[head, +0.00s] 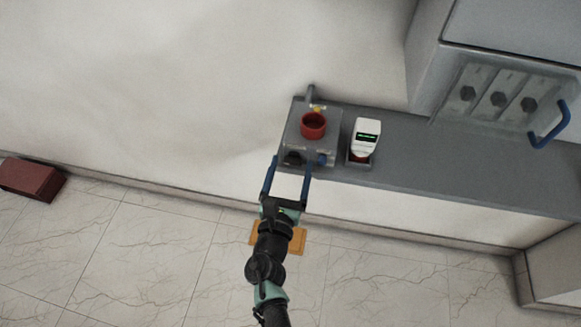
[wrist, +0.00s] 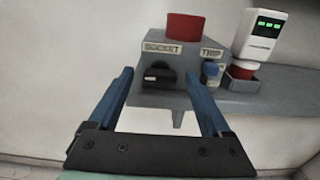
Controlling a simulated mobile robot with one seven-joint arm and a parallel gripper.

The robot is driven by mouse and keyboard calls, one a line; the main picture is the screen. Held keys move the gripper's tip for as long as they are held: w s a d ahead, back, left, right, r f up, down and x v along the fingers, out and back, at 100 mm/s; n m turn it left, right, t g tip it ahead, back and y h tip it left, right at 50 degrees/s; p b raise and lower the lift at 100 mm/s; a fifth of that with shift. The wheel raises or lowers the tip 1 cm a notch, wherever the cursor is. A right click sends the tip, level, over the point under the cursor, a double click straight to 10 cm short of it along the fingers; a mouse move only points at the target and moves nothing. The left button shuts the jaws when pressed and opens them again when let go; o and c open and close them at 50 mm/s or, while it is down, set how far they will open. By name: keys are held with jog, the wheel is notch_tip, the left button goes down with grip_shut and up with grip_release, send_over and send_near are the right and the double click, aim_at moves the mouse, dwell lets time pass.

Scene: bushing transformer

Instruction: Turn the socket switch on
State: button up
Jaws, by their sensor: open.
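The socket switch (wrist: 158,75) is a black rotary knob under a "SOCKET" label on the front of a grey box. It also shows in the head view (head: 293,158), at the box's lower left. My gripper (wrist: 162,85) is open and empty, its two blue fingers pointing at the box. In the wrist view the knob appears between the fingertips, nearer the left one. In the head view my gripper (head: 291,162) is at the box's front edge. I cannot tell whether the fingers touch anything. The knob's marking is too small to read.
A blue switch (wrist: 211,72) under a "TRIP" label sits right of the knob, close to the right finger. A red round part (head: 313,125) tops the box. A white device (head: 366,138) with a green display stands to the right on the grey shelf (head: 430,173).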

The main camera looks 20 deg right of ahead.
grip_shut()
dwell(0.4)
